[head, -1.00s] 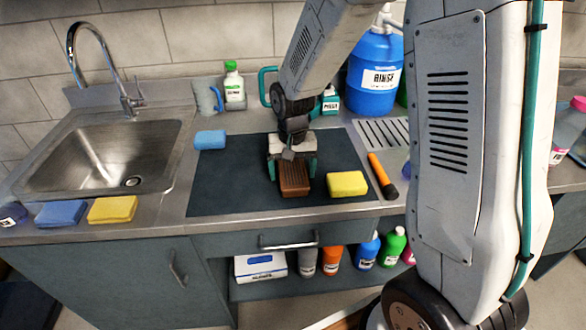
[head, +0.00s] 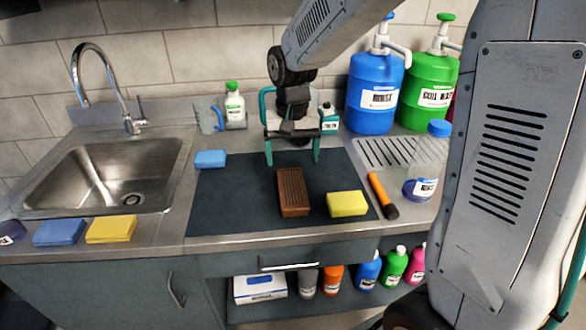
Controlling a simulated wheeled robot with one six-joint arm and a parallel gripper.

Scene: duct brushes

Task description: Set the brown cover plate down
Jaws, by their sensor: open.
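The brown cover plate (head: 293,192) lies on the dark mat (head: 235,205) near its middle, with slots or ridges on its top face. It is left of a yellow sponge (head: 347,204). My gripper (head: 292,160) is open and empty above the far part of the mat, behind the plate in the picture. Its two teal fingers are spread apart and point down. I see no contact between the fingers and the plate.
A blue sponge (head: 210,159) lies at the mat's back left corner. An orange-and-black tool (head: 382,196) lies along the right edge. A clear bottle (head: 427,165) and blue jug (head: 375,92) stand right. The sink (head: 105,175) is left. The mat's left part is clear.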

